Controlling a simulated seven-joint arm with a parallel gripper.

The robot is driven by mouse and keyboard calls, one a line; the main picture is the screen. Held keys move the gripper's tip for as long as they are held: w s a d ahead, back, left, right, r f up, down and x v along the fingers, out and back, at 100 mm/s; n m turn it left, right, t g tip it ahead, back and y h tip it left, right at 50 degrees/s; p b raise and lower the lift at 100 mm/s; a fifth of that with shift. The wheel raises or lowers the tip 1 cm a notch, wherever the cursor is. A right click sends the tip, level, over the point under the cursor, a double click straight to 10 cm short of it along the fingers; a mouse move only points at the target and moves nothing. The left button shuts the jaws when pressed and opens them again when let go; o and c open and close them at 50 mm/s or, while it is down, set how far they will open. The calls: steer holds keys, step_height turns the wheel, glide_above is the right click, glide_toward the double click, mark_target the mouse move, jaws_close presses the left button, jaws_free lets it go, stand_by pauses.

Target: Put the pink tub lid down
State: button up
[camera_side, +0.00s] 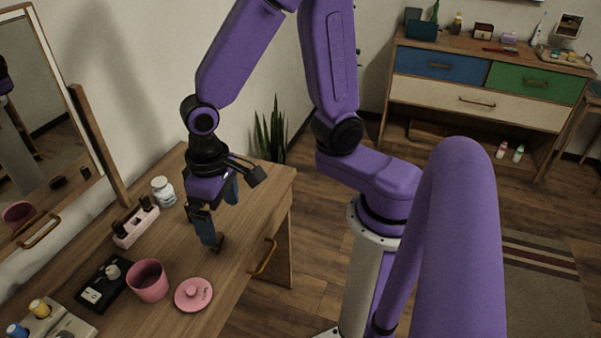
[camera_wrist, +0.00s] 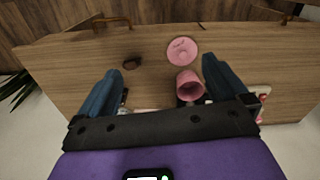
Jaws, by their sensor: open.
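The pink tub lid (camera_side: 193,294) lies flat on the wooden dressing table, near its front edge. It also shows in the wrist view (camera_wrist: 182,51), with dark marking on its top. The open pink tub (camera_side: 148,280) stands beside it, apart from it; the wrist view shows the tub (camera_wrist: 188,86) between the lid and my gripper's palm. My gripper (camera_side: 222,222) is open and empty, above the table and away from the lid towards the table's far end. In the wrist view its blue fingers (camera_wrist: 161,67) are spread wide with nothing held between them.
A black tray (camera_side: 104,284), a pink holder (camera_side: 136,227) and a white jar (camera_side: 163,191) stand along the mirror side. Bare wood lies around the lid towards the front edge.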

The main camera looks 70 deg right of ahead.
steer(key=s+d+r+n, duration=0.2)
steer(key=s+d+n, duration=0.2)
steer(key=s+n, duration=0.1)
steer(key=s+d+r+n, duration=0.3)
steer(key=s+d+n, duration=0.2)
steer(key=s+n, duration=0.1)
steer(key=shift+s+r, duration=0.3)
steer(key=shift+s, duration=0.45)
